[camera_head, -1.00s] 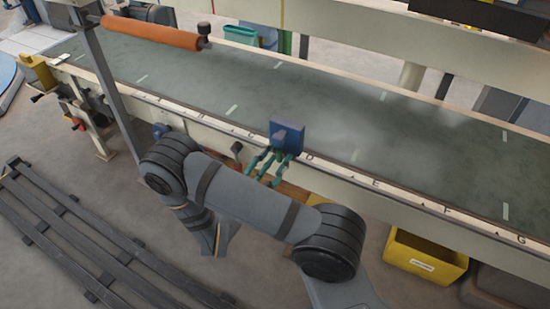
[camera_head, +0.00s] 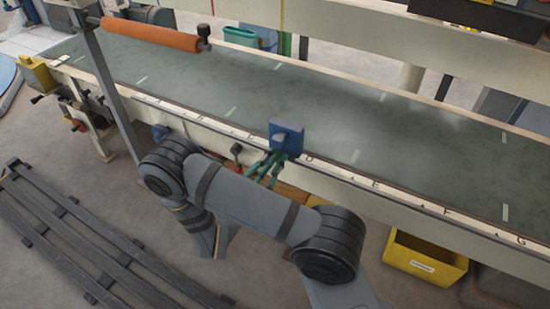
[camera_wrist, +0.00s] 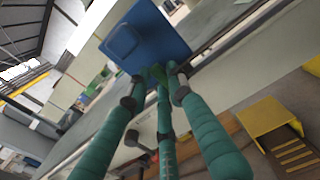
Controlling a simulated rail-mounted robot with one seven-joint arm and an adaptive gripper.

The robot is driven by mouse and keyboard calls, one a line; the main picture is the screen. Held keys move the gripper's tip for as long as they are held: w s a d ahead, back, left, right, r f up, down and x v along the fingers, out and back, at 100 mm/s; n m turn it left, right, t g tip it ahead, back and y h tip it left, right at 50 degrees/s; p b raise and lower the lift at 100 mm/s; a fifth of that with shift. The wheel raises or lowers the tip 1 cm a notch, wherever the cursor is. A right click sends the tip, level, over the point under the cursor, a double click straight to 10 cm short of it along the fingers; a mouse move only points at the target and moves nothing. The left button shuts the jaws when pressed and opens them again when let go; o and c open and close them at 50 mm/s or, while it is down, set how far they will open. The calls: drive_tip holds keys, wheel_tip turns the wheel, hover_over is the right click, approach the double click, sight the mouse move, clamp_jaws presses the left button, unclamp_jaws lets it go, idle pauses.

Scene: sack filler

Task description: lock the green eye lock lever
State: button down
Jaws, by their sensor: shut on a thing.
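My gripper (camera_wrist: 158,84) has three teal fingers, and their tips come together just below a blue block (camera_wrist: 143,38). A small bit of green (camera_wrist: 157,72) shows between the tips. I take it for the green eye lock lever; most of it is hidden by the fingers, so its angle cannot be told. The gripper is shut on it.
A long table (camera_head: 300,95) with a grey-green top and lettered front edge runs behind. A dark-red knob (camera_head: 237,149) is left of the gripper. A yellow bin (camera_head: 425,258) stands below right, an orange roller (camera_head: 150,33) above left. A dark slatted rack (camera_head: 90,240) lies on the floor.

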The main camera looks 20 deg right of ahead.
drive_tip(key=shift+r+n+p, duration=0.1)
drive_tip(key=shift+n+p, duration=0.2)
drive_tip(key=shift+p, duration=0.15)
drive_tip(key=shift+w+a+f+n+p, duration=0.25)
drive_tip(key=shift+f+n+p, duration=0.5)
drive_tip(key=shift+n, duration=2.1)
drive_tip(key=shift+w+a+f+n+p, duration=0.25)
drive_tip(key=shift+n+p, duration=0.9)
drive_tip(key=shift+n, duration=1.75)
drive_tip(key=shift+w+a+f+n+p, duration=0.2)
drive_tip(key=shift+f+n+p, duration=0.55)
drive_tip(key=shift+n, duration=2.1)
drive_tip(key=shift+s+r, duration=0.1)
drive_tip(key=shift+r, duration=0.1)
drive_tip(key=c, duration=1.5)
unclamp_jaws()
drive_tip(key=shift+c, duration=0.2)
